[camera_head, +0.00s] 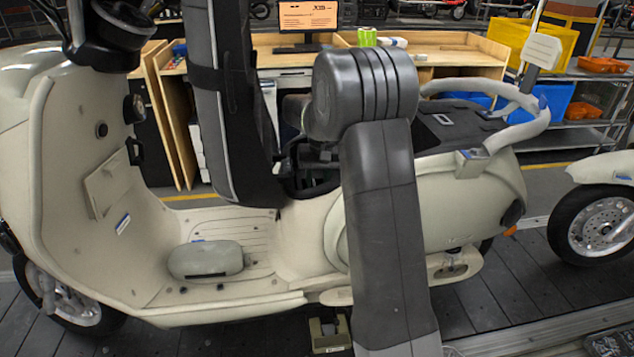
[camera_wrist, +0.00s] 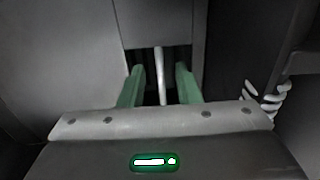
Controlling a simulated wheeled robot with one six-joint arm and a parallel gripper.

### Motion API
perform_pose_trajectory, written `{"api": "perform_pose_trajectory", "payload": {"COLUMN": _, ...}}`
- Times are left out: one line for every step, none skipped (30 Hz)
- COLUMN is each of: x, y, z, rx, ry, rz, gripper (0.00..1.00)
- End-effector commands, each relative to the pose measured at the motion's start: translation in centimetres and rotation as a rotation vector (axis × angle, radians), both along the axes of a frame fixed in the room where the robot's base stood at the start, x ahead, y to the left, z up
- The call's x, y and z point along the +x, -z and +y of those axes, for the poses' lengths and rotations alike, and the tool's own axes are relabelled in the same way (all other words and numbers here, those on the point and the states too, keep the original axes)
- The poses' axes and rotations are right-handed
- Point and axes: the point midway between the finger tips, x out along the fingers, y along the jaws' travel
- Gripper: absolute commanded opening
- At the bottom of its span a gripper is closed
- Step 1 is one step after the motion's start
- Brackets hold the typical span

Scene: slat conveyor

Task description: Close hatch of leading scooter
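The leading scooter (camera_head: 285,235) is cream and faces left, filling most of the head view. Its long dark seat (camera_head: 230,100), which looks like the hatch, stands raised and nearly upright. The dark opening (camera_head: 312,182) beneath it shows only partly behind my arm. In the wrist view, my gripper (camera_wrist: 160,68) has two green fingers apart, with a thin pale rod (camera_wrist: 160,75) between them. A clear gap shows on each side of the rod. Dark and grey surfaces lie close ahead; I cannot tell which part the rod belongs to. My fingers cannot be made out in the head view.
A following scooter (camera_head: 600,215) stands behind at the right. A curved cream grab rail (camera_head: 530,115) rises at the leading scooter's rear. A wooden workbench (camera_head: 430,50) with a monitor (camera_head: 307,15) stands beyond, beside a yellow bin (camera_head: 530,45). Dark slats (camera_head: 500,305) lie below.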

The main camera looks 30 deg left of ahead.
Motion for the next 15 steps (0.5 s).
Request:
{"api": "perform_pose_trajectory", "payload": {"x": -0.02, "y": 0.14, "z": 0.01, "rx": 0.0, "ry": 0.0, "rz": 0.0, "gripper": 0.3}}
{"api": "perform_pose_trajectory", "payload": {"x": -0.03, "y": 0.18, "z": 0.01, "rx": 0.0, "ry": 0.0, "rz": 0.0, "gripper": 0.3}}
{"api": "perform_pose_trajectory", "payload": {"x": -0.02, "y": 0.21, "z": 0.02, "rx": 0.0, "ry": 0.0, "rz": 0.0, "gripper": 0.3}}
{"api": "perform_pose_trajectory", "payload": {"x": -0.02, "y": 0.22, "z": 0.02, "rx": 0.001, "ry": 0.0, "rz": -0.001, "gripper": 0.3}}
{"api": "perform_pose_trajectory", "payload": {"x": -0.02, "y": 0.21, "z": 0.02, "rx": 0.001, "ry": 0.0, "rz": -0.001, "gripper": 0.3}}
{"api": "perform_pose_trajectory", "payload": {"x": -0.02, "y": 0.21, "z": 0.02, "rx": 0.001, "ry": 0.0, "rz": -0.001, "gripper": 0.3}}
{"api": "perform_pose_trajectory", "payload": {"x": -0.02, "y": 0.21, "z": 0.02, "rx": 0.001, "ry": 0.0, "rz": -0.001, "gripper": 0.3}}
{"api": "perform_pose_trajectory", "payload": {"x": -0.02, "y": 0.2, "z": 0.02, "rx": 0.001, "ry": 0.0, "rz": -0.001, "gripper": 0.3}}
{"api": "perform_pose_trajectory", "payload": {"x": -0.02, "y": 0.2, "z": 0.02, "rx": 0.001, "ry": 0.0, "rz": -0.001, "gripper": 0.26}}
{"api": "perform_pose_trajectory", "payload": {"x": -0.02, "y": 0.2, "z": 0.02, "rx": 0.001, "ry": 0.0, "rz": -0.001, "gripper": 0.2}}
{"api": "perform_pose_trajectory", "payload": {"x": -0.02, "y": 0.19, "z": 0.02, "rx": 0.001, "ry": 0.0, "rz": -0.001, "gripper": 0.14}}
{"api": "perform_pose_trajectory", "payload": {"x": -0.02, "y": 0.19, "z": 0.02, "rx": 0.001, "ry": 0.0, "rz": -0.001, "gripper": 0.06}}
{"api": "perform_pose_trajectory", "payload": {"x": -0.02, "y": 0.19, "z": 0.02, "rx": 0.001, "ry": 0.0, "rz": -0.001, "gripper": 0.0}}
{"api": "perform_pose_trajectory", "payload": {"x": -0.02, "y": 0.18, "z": 0.02, "rx": 0.001, "ry": 0.0, "rz": -0.001, "gripper": 0.0}}
{"api": "perform_pose_trajectory", "payload": {"x": -0.02, "y": 0.18, "z": 0.02, "rx": 0.001, "ry": 0.0, "rz": -0.001, "gripper": 0.0}}
